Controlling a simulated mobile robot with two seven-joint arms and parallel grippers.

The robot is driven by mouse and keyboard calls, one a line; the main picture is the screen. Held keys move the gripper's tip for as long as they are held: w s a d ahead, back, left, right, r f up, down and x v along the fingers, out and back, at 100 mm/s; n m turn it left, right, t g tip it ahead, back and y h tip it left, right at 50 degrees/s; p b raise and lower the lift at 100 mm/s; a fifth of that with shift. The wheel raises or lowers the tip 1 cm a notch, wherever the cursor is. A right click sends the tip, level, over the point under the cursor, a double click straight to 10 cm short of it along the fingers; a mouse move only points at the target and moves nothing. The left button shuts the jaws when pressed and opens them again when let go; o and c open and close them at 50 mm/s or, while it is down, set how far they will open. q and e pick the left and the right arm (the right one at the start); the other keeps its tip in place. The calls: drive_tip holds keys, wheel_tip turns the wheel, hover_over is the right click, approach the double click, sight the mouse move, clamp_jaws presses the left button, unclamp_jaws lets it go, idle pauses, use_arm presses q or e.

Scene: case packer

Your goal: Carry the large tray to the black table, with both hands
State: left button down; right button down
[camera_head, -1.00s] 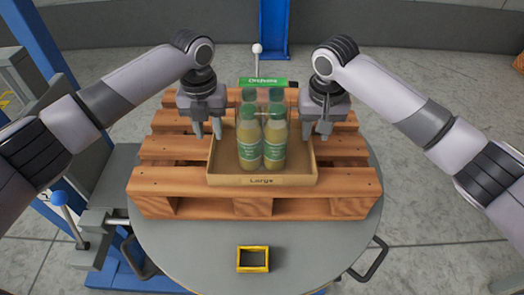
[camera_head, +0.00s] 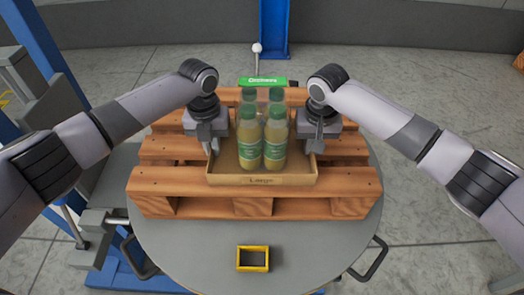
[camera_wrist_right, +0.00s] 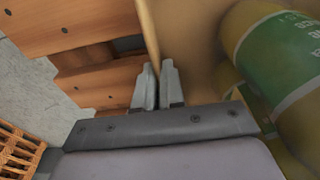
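The large tray (camera_head: 262,181), a shallow brown box with "Large" on its front, sits on a wooden pallet. It holds several green-labelled bottles (camera_head: 250,140) standing upright. My left gripper (camera_head: 209,149) points down at the tray's left wall; its fingers look close together with the wall between them. My right gripper (camera_head: 319,147) is at the right wall. In the right wrist view, its two fingers (camera_wrist_right: 158,88) are close together, one on each side of the tray wall (camera_wrist_right: 150,40). The black table cannot be made out.
The wooden pallet (camera_head: 160,187) lies on a round grey table (camera_head: 200,240) with handles at its rim. A yellow-framed black box (camera_head: 253,259) is at the table's front. A green sign (camera_head: 263,81) stands behind the tray. A blue post (camera_head: 274,28) is at the back.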

use_arm(q)
drive_tip(key=shift+w+r, duration=0.1)
drive_tip(key=shift+r, duration=0.15)
use_arm(e)
drive_tip(key=shift+w+r, duration=0.1)
drive_tip(key=shift+r, duration=0.15)
